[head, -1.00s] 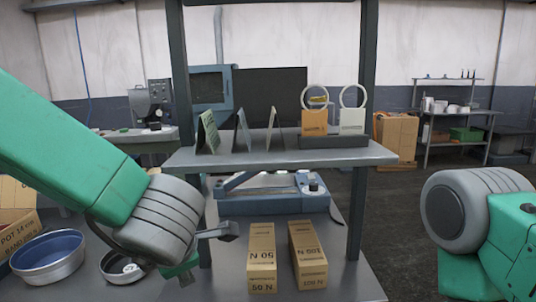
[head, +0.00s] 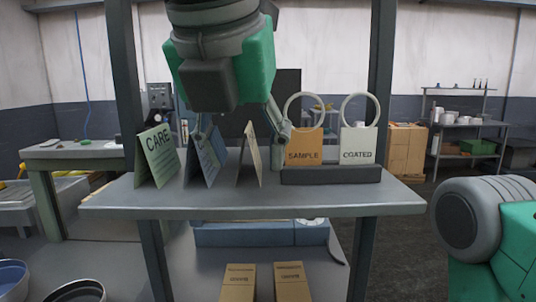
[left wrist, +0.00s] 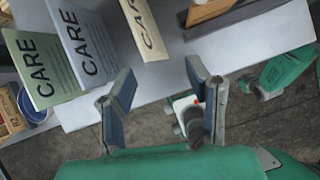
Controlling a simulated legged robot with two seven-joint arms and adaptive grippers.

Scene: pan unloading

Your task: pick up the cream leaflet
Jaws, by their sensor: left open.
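The cream leaflet (head: 253,155) stands folded on the grey shelf, third from the left, seen nearly edge-on. In the left wrist view the cream leaflet (left wrist: 144,30) shows lettering and lies beyond the fingers, near the top. My left gripper (head: 242,130) is open and empty, pointing down at the leaflet's height, its fingers to either side of it in the head view. The left wrist view shows open space between the fingers (left wrist: 160,88); the leaflet is not between them there. Only my right arm shows at the right; its gripper is out of view.
A green CARE leaflet (head: 157,156) and a blue-grey one (head: 205,158) stand left of the cream one. On the right, an orange SAMPLE tag (head: 304,148) and white COATED tag (head: 358,146) stand in a dark holder (head: 331,175). The shelf front (head: 250,198) is clear.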

